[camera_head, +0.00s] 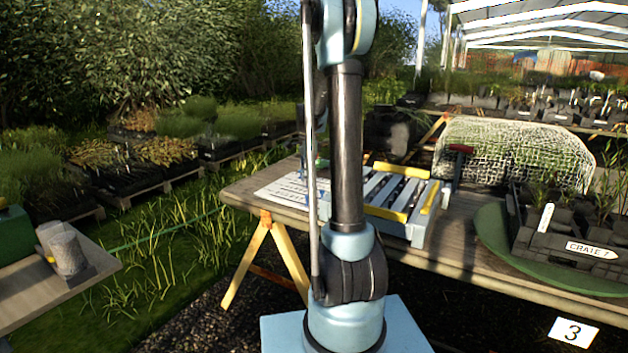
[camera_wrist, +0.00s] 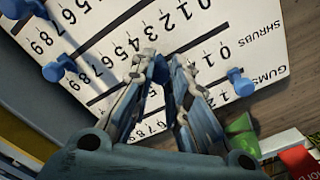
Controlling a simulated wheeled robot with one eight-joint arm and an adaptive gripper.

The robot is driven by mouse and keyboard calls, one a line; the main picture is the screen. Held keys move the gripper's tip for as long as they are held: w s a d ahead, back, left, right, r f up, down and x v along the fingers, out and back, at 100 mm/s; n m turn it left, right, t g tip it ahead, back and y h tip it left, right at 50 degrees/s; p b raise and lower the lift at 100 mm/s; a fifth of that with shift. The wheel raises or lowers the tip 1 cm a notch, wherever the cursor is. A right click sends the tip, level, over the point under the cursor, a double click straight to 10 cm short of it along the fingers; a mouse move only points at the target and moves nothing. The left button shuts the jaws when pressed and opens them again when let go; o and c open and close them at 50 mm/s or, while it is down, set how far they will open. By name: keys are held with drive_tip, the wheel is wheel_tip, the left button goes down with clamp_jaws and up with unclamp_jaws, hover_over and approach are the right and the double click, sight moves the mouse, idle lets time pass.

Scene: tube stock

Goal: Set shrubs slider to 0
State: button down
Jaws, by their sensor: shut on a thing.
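A white slider board (camera_wrist: 270,50) with several numbered scales fills much of the wrist view, with the labels SHRUBS (camera_wrist: 262,24) and GUMS (camera_wrist: 268,72) at its right. My gripper (camera_wrist: 164,66) is shut on a blue slider knob (camera_wrist: 160,72) at the slot in line with the SHRUBS label. The fingers hide most of this knob and the numbers beside it, so its exact value cannot be read. Another blue knob (camera_wrist: 239,81) sits at the low end of the GUMS scale. In the head view the board (camera_head: 280,192) lies on the table, partly behind my arm.
Two more blue knobs (camera_wrist: 59,68) (camera_wrist: 20,8) stand at the left of the wrist view. A slatted grey tray with yellow bars (camera_head: 391,213) stands on the wooden table (camera_head: 455,255). Farther right is the black CRATE 7 (camera_head: 560,240) on a green mat (camera_head: 490,228).

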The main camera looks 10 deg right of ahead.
drive_tip(key=w+a, duration=0.5)
drive_tip(key=a, duration=0.1)
drive_tip(key=shift+w, duration=0.3)
drive_tip(key=c, duration=1.5)
unclamp_jaws()
wheel_tip(320, 180, up, 12)
drive_tip(key=shift+f, duration=0.1)
